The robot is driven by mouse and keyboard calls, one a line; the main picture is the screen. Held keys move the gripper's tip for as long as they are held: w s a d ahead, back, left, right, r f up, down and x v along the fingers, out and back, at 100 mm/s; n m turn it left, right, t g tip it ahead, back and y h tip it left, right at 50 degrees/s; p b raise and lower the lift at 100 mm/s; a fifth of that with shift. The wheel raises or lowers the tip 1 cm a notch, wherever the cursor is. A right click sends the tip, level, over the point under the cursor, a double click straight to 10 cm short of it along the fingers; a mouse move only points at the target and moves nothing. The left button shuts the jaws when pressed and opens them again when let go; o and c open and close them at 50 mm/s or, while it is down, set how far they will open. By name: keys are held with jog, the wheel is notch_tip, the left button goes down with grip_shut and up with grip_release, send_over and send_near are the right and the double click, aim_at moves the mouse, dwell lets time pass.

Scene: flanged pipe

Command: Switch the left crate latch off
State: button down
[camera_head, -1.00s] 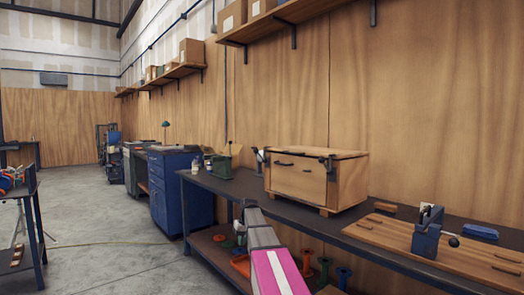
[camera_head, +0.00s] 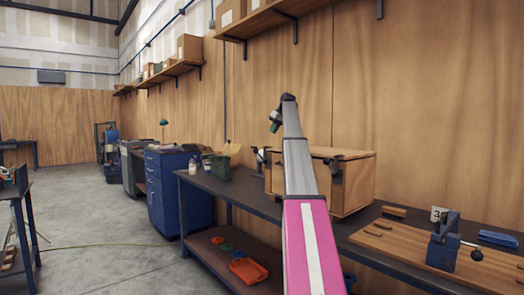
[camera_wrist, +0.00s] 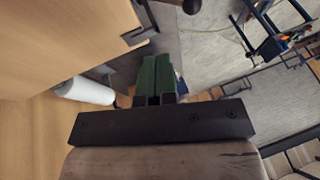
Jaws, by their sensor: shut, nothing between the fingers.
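The wooden crate (camera_head: 355,185) stands on the dark bench, its front partly hidden by my raised arm. The right latch (camera_head: 335,168) shows just right of my arm. My gripper (camera_wrist: 154,100) is shut and empty, apart from the crate; which latch the knob belongs to is unclear.
A green box (camera_head: 221,166) and small bottles stand on the bench left of the crate. A board with a blue clamp device (camera_head: 443,245) lies to the right. An orange tray (camera_head: 249,271) is on the lower shelf. A wall shelf runs above.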

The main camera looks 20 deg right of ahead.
jog(key=shift+d+r, duration=0.25)
jog(key=shift+r, duration=0.2)
send_near(260, 156)
notch_tip(260, 156, down, 2)
jog(key=w, duration=0.3)
jog(key=a+f, duration=0.2)
jog(key=f, duration=0.1)
jog(key=shift+s+a, duration=0.1)
jog(key=shift+s, duration=0.1)
jog(key=shift+a, duration=0.1)
jog(key=shift+s+a+t+h, duration=0.1)
jog(key=shift+t+h, duration=0.2)
jog(key=shift+h, duration=0.2)
